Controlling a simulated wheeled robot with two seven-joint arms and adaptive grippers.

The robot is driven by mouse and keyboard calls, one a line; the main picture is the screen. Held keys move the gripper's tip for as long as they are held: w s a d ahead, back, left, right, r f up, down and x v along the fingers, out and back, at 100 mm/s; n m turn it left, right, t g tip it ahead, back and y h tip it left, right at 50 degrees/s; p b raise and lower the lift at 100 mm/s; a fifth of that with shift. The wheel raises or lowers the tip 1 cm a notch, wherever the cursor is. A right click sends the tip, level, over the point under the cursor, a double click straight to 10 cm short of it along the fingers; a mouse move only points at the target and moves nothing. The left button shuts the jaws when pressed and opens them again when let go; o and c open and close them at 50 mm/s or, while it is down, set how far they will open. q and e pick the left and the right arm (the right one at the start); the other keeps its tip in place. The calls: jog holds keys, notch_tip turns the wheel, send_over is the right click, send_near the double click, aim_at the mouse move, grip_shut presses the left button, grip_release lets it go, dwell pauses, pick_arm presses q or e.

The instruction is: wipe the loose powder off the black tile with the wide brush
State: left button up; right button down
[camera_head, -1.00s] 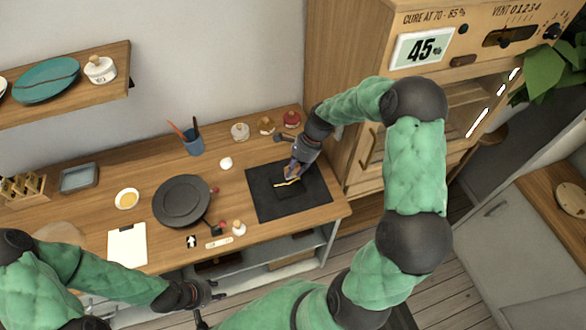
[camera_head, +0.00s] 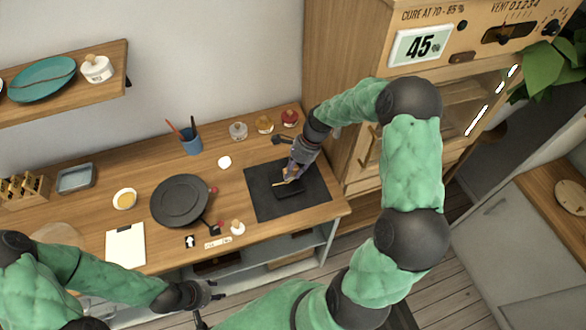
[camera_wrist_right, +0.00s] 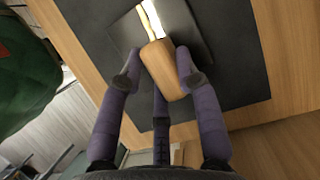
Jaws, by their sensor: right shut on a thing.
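The black tile (camera_head: 290,192) lies flat on a dark mat (camera_head: 312,205) at the right of the bench. It also shows in the right wrist view (camera_wrist_right: 198,42), with a gold line and a bright reflection across it. My right gripper (camera_head: 291,174) is over the tile, shut on the wide brush, whose wooden body (camera_wrist_right: 165,68) sits between the fingers (camera_wrist_right: 157,78). The brush's bristles are hidden, so contact with the tile cannot be told. Loose powder cannot be made out. My left gripper (camera_head: 214,291) is empty, its fingers apart, in front of the bench's front edge.
A dark round plate (camera_head: 180,201) stands left of the mat. Small jars (camera_head: 264,124) and a blue cup of tools (camera_head: 191,143) line the back. A wooden cabinet (camera_head: 345,60) rises right of the bench. The mat's front part is clear.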

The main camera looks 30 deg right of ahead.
jog(key=shift+s+a+r+p, duration=0.1)
jog(key=shift+s+p, duration=0.3)
jog(key=shift+s, duration=0.15)
jog(key=shift+w, duration=0.45)
jog(key=shift+s+p, duration=0.35)
jog(key=shift+p, duration=0.1)
jog(key=shift+w, duration=0.55)
